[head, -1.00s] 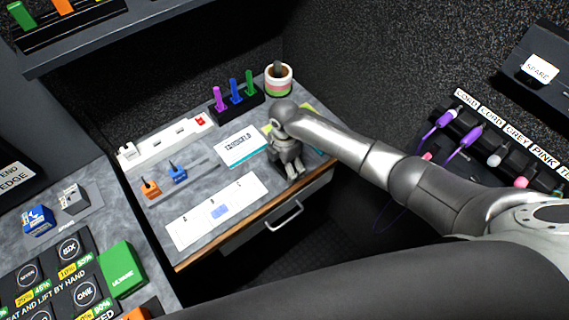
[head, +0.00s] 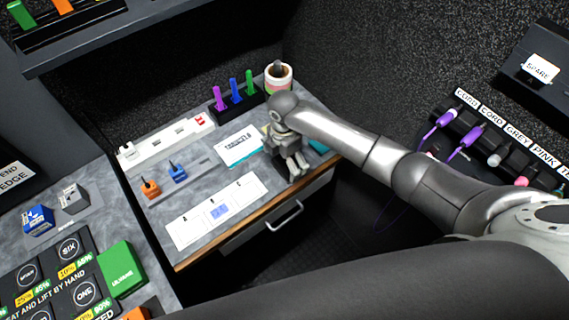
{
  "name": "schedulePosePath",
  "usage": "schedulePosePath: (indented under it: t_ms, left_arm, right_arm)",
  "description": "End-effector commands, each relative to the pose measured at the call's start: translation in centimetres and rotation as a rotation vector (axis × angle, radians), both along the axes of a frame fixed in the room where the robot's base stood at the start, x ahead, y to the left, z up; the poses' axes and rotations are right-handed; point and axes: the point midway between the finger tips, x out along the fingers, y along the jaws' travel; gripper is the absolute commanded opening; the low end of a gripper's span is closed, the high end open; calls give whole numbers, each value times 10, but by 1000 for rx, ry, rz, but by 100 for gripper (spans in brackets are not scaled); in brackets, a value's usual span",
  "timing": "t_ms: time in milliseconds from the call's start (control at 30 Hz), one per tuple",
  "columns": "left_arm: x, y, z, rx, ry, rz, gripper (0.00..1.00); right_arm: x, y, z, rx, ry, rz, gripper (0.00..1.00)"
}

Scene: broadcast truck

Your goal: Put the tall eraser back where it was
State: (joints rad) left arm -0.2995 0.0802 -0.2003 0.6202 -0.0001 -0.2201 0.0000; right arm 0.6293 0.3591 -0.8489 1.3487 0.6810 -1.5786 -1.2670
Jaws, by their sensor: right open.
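I cannot pick out a tall eraser for certain. My right gripper (head: 293,172) is open above the front right part of the grey desk (head: 215,165), its fingers pointing down. I see nothing between the fingers. A small teal thing (head: 318,146) shows just right of the gripper, partly hidden by my arm; I cannot tell what it is. A black holder (head: 240,102) with purple, blue and green upright pieces stands at the back of the desk. My left gripper is out of view.
A cup (head: 278,76) stands at the back corner. A white strip (head: 168,139), a white-and-teal card (head: 240,147), a white sheet (head: 216,210) and small orange (head: 150,188) and blue (head: 177,173) pieces lie on the desk. A drawer handle (head: 285,216) juts out in front.

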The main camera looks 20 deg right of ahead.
Motion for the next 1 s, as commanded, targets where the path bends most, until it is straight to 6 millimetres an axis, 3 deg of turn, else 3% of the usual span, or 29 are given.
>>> schedulePosePath:
  t_ms: [300,500,867,1000]
  left_arm:
    - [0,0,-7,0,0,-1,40]
    - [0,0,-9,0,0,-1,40]
    - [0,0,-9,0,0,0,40]
    - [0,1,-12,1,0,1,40]
  right_arm:
    - [1,0,68,0,-5,1,100]
    - [1,0,91,0,-2,-1,100]
    - [0,0,96,-1,0,-1,100]
    - [-6,5,86,13,-1,-23,100]
